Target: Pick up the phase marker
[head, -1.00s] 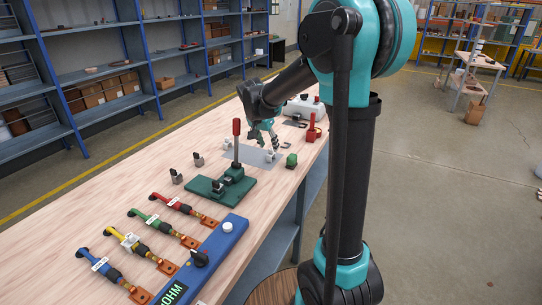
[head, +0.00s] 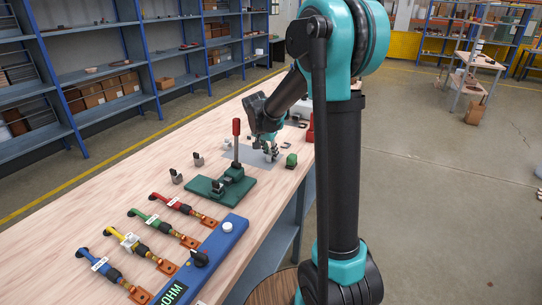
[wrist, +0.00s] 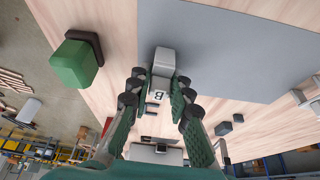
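A small grey block with a white label reading B, apparently a phase marker (wrist: 163,62), is between the fingers of my gripper (wrist: 160,84) in the wrist view. The fingers stand on both sides of it, with narrow gaps seeming to show, so they look open around it. It is at the edge of a flat grey sheet (wrist: 240,45). In the head view my gripper (head: 269,153) is low over the table beside the green block, and its fingertips are small there. Two other grey pieces with dark tops (head: 198,159) (head: 176,177) stand left of the green fixture.
A green block (head: 291,160) is close to my gripper; it also shows in the wrist view (wrist: 76,63). A green fixture with an upright red-handled lever (head: 236,128) stands nearer. Coloured cable connectors and a blue meter box (head: 215,250) fill the near table. The left tabletop is clear.

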